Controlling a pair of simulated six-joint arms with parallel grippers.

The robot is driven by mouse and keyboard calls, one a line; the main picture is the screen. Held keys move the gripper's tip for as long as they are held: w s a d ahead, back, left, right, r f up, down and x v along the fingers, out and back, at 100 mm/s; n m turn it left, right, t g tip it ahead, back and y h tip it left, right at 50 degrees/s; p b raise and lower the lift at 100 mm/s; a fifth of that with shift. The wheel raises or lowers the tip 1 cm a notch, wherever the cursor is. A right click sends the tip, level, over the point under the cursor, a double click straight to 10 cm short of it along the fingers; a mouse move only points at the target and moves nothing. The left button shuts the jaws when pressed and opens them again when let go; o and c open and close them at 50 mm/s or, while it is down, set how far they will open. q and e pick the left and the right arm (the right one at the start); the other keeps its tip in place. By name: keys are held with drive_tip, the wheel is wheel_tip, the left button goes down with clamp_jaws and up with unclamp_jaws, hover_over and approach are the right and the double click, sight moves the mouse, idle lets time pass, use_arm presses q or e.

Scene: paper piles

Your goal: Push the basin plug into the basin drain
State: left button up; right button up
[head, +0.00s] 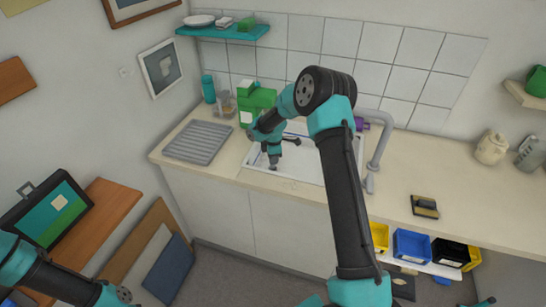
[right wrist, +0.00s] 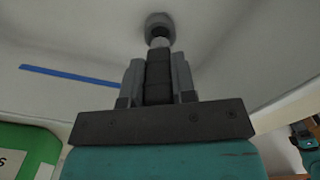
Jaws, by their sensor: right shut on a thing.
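The white basin (head: 306,168) is set in the counter. My right gripper (head: 273,163) points down into its left part. In the right wrist view my right gripper (right wrist: 158,82) is shut on the basin plug (right wrist: 160,38), a grey piece with a round end held beyond the fingertips. The round end is close to the pale basin surface; I cannot tell whether it touches it. I cannot make out the drain apart from the plug. My left gripper (head: 124,294) is at the lower left, far from the basin; its fingers are too unclear to read.
A grey tap (head: 379,150) stands at the basin's right. A ridged drainboard (head: 199,142) lies to the left, with a green container (head: 256,103) behind. A sponge-like block (head: 425,207) lies on the right counter, which is otherwise mostly clear. A blue strip (right wrist: 68,76) shows in the wrist view.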

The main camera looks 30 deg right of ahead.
drive_tip(key=shift+f, duration=1.5)
drive_tip(key=o, duration=1.6)
drive_tip(key=shift+r, duration=0.1)
drive_tip(key=shift+r, duration=4.95)
drive_tip(key=shift+r, duration=0.1)
wheel_tip(320, 180, up, 10)
